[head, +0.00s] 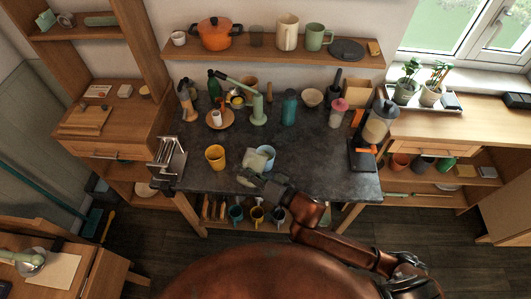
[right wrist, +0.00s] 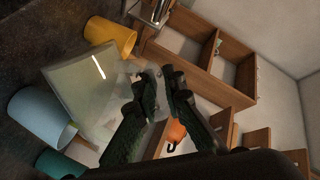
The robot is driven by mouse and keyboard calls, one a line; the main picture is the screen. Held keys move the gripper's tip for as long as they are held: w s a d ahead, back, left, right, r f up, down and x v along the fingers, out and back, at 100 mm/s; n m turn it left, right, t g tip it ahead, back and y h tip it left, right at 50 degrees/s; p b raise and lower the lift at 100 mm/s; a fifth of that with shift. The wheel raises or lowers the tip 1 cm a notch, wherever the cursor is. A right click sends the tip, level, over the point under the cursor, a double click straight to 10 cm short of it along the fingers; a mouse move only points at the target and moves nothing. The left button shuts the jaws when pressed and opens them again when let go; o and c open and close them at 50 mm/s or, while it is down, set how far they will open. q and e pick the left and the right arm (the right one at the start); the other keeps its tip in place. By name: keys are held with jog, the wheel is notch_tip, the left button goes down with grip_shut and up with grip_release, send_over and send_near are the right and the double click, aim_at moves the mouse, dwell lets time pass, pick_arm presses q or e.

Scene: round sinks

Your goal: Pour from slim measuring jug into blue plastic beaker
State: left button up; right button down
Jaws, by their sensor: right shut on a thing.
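The slim measuring jug (head: 254,161) is translucent and whitish, and it is at the front middle of the dark worktop. It also shows large and see-through in the right wrist view (right wrist: 82,82). My right gripper (head: 262,184) is shut on it from the front; the fingers (right wrist: 158,88) close at its handle side. The jug looks tilted. The blue plastic beaker (head: 270,153) stands upright right beside and partly behind the jug; in the right wrist view the beaker (right wrist: 40,115) is at the left. I cannot tell whether anything flows. My left gripper is out of view.
A yellow cup (head: 215,157) stands left of the jug. A metal rack (head: 167,157) is at the worktop's left edge and a coffee maker (head: 376,132) at its right. Bottles and a green tap-like appliance (head: 257,105) stand behind.

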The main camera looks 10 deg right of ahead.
aim_at(240, 182)
jog(key=shift+r, duration=0.3)
dwell(0.5)
jog(key=f+n, duration=0.1)
jog(key=s+f, duration=0.1)
jog(key=f, duration=0.1)
jog(key=a+f+n, duration=0.1)
jog(key=shift+s+a+f+n+t, duration=0.1)
jog(key=shift+s+f+n+t, duration=0.2)
jog(key=shift+f+t, duration=0.1)
jog(key=shift+s+a+r, duration=0.1)
jog(key=shift+r, duration=0.05)
jog(key=shift+f, duration=0.4)
jog(key=s+a+f+n+t, duration=0.1)
jog(key=s+a+f+n, duration=0.1)
jog(key=f+n, duration=0.4)
jog(key=shift+s+a, duration=0.3)
jog(key=shift+s, duration=0.25)
jog(key=shift+f, duration=0.1)
